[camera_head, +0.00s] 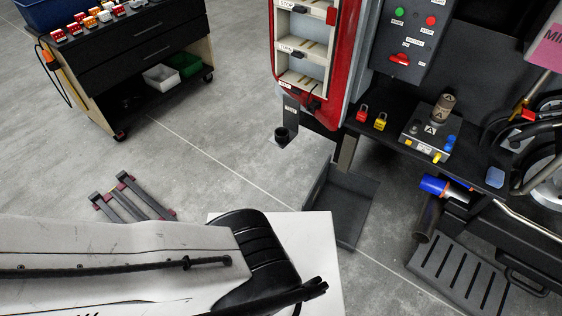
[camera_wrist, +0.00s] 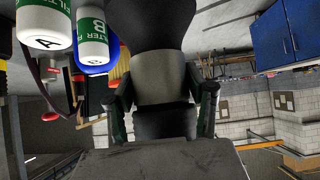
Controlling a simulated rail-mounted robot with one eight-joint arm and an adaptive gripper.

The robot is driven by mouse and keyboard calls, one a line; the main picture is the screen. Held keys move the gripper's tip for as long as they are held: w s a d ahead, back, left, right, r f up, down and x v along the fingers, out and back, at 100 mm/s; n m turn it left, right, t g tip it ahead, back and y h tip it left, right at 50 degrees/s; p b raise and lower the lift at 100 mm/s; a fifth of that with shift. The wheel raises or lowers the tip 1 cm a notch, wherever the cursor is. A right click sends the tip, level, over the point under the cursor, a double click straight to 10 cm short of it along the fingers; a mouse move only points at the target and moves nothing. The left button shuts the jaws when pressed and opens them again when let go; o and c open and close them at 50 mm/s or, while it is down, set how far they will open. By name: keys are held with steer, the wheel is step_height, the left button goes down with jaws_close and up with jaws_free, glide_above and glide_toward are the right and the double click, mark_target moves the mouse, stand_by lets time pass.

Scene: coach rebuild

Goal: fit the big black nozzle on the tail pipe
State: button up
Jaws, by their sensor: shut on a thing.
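In the wrist view, my gripper (camera_wrist: 163,108) is shut on the big black nozzle (camera_wrist: 157,28). Its two fingers sit on either side of a grey band, and the nozzle's wide dark part extends away from my palm. The nozzle's far end is cut off by the picture's top edge. In the head view, I cannot make out my gripper or the nozzle; my arm covers the lower left. A dark pipe piece (camera_head: 427,218) hangs below the bench's front edge at the right. I cannot tell for sure whether it is the tail pipe. No contact with the nozzle is visible.
A blue-ended cylinder (camera_head: 434,185) sticks out above the dark pipe. A black cup (camera_head: 284,134) sits on a bracket by the red cabinet (camera_head: 342,70). A grey bin (camera_head: 355,215) and a slotted step (camera_head: 460,272) stand below. Filters A (camera_wrist: 44,22) and B (camera_wrist: 91,38) are near my gripper's left.

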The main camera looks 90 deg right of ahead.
steer(key=shift+r+p, duration=1.45)
steer(key=shift+r, duration=2.65)
